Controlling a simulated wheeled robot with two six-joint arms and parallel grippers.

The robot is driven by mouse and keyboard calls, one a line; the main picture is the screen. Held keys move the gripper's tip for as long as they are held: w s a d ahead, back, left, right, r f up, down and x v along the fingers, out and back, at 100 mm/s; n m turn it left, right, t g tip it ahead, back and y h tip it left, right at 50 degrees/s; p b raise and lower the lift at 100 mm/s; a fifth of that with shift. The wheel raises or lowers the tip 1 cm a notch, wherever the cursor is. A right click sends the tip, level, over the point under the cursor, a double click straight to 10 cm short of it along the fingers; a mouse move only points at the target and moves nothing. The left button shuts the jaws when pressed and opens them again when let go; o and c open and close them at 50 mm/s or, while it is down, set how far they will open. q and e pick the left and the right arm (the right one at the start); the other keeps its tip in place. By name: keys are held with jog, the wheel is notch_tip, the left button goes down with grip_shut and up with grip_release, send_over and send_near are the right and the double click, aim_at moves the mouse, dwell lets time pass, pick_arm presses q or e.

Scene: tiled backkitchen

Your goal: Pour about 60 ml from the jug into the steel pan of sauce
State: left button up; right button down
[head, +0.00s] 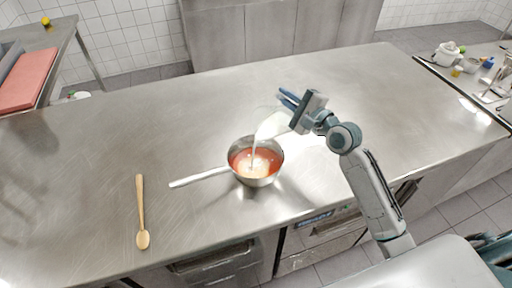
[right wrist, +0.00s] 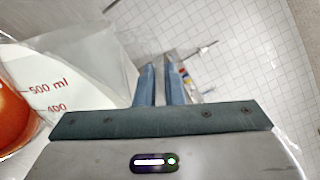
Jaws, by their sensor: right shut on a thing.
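The clear jug (head: 272,125) is tilted to the left above the steel pan, with whitish liquid in it. A thin white stream runs from its lip into the pan. The steel pan (head: 257,178) stands on the counter, its handle pointing left. It holds orange-red sauce (head: 240,160) with a pale patch where the stream lands. My right gripper (head: 289,98) is shut on the jug, to the right of and above the pan. In the right wrist view the fingers (right wrist: 160,85) are close together; the jug (right wrist: 75,75) shows 500 ml and 400 marks. My left gripper is out of view.
A wooden spoon (head: 141,210) lies on the steel counter (head: 120,130), left of the pan. A red board (head: 28,78) lies on a side table at the far left. A white pot (head: 447,54) and small items stand at the far right. The counter behind the pan is clear.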

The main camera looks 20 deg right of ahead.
jog(key=shift+a+r, duration=0.1)
jog(key=d+f+m+p, duration=0.1)
jog(key=f+m+p, duration=0.1)
jog(key=shift+w+d+m, duration=0.3)
jog(key=shift+w+d, duration=0.1)
jog(key=p, duration=0.1)
jog(key=r+p, duration=0.1)
jog(key=shift+w+d+r+m+p, duration=0.1)
jog(key=shift+d+r+m+p, duration=0.05)
jog(key=shift+r+m+p, duration=0.2)
jog(key=shift+d+f+m, duration=0.15)
jog(key=shift+f+m, duration=0.1)
jog(key=shift+m, duration=0.1)
jog(key=shift+f, duration=0.2)
